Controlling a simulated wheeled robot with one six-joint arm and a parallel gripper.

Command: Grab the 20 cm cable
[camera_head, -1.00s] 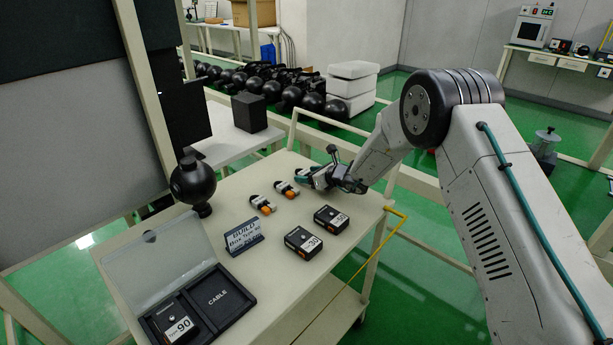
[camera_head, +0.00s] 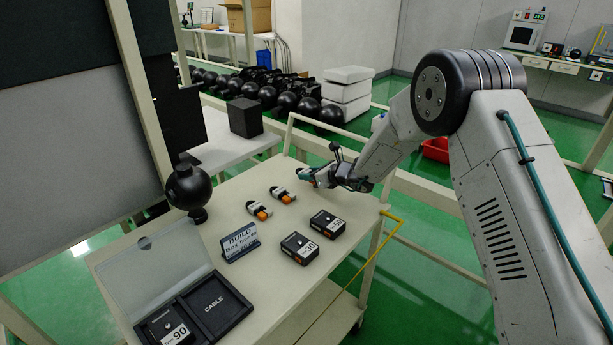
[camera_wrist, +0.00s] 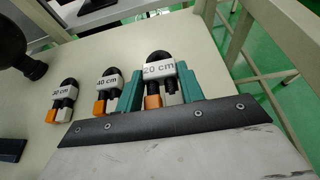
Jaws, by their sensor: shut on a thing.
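I cannot tell whether the cable is clear of the surface. The 40 cm cable (camera_wrist: 108,80) and the 30 cm cable (camera_wrist: 61,92) lie to its left.
Two black boxes (camera_head: 299,248) (camera_head: 328,223) lie nearer on the cart top (camera_head: 240,285). An open case (camera_head: 238,303) with a "CABLE" slot and a Type 90 box (camera_head: 165,325) is front left. A sign (camera_head: 240,242) and black round object (camera_head: 190,187) stand left. A rail (camera_head: 345,142) runs behind.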

